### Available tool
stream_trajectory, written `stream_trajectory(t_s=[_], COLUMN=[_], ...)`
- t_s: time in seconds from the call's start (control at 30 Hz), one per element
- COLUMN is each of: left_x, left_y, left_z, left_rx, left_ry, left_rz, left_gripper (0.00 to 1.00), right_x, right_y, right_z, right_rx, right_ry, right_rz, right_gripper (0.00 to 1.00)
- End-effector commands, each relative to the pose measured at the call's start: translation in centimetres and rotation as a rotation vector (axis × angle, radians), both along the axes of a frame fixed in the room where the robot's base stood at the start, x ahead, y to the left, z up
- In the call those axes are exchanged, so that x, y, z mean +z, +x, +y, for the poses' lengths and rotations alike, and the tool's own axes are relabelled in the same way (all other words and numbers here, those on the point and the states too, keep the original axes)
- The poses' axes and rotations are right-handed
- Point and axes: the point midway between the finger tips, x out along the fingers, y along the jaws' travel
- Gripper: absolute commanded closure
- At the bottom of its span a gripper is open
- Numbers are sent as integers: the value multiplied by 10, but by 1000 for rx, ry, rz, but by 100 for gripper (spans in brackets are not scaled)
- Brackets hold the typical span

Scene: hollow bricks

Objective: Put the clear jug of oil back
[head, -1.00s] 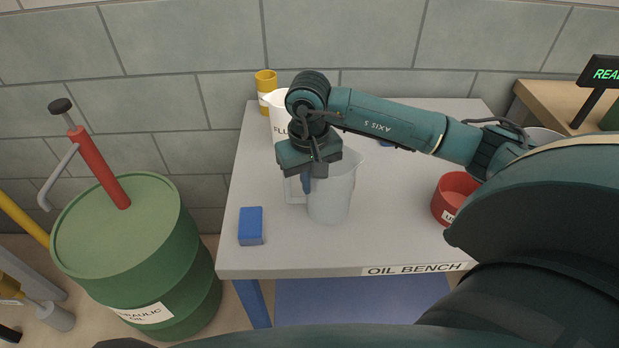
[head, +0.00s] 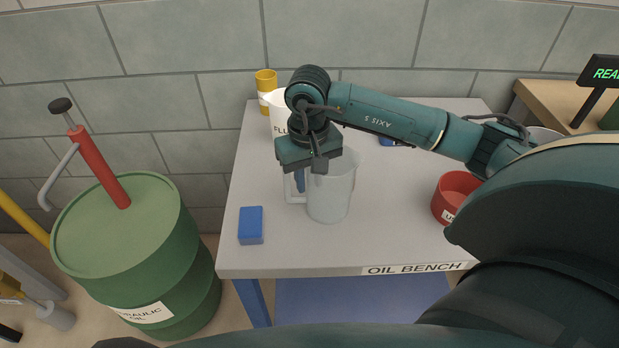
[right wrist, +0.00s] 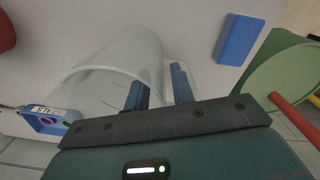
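The clear jug (head: 333,195) stands upright on the white oil bench (head: 270,262), its handle toward the left. It also shows in the right wrist view (right wrist: 115,70), and I cannot make out any oil in it. My right gripper (head: 308,180) is above the jug's handle side, pointing down. The palm hides part of the jug's rim and handle. My left gripper is not in view.
A blue block (head: 251,226) lies at the bench's front left. A white labelled container (head: 279,112) and a yellow tin (head: 265,82) stand behind. A red labelled pot (head: 455,194) stands at right. A green drum (head: 120,225) with a red pump (head: 97,170) stands left of the bench.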

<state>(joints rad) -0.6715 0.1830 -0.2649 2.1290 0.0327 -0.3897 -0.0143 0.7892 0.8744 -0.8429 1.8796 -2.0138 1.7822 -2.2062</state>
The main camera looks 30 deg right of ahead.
Motion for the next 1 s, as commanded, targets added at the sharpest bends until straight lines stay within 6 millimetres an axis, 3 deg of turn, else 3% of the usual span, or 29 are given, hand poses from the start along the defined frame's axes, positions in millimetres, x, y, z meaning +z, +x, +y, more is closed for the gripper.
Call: stream_trajectory(t_s=[0.3, 0.5, 0.7, 1.0], left_x=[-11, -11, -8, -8], left_y=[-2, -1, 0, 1], left_z=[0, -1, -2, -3], left_rx=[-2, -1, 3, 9], left_ry=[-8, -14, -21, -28], left_rz=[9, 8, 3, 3], left_gripper=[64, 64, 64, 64], right_x=[69, 101, 112, 113], right_y=[1, 1, 0, 0], right_z=[1, 1, 1, 1], right_rx=[0, -1, 0, 0], right_ry=[1, 0, 0, 0], right_rz=[-9, -5, -2, -1], right_gripper=[76, 76, 76, 76])
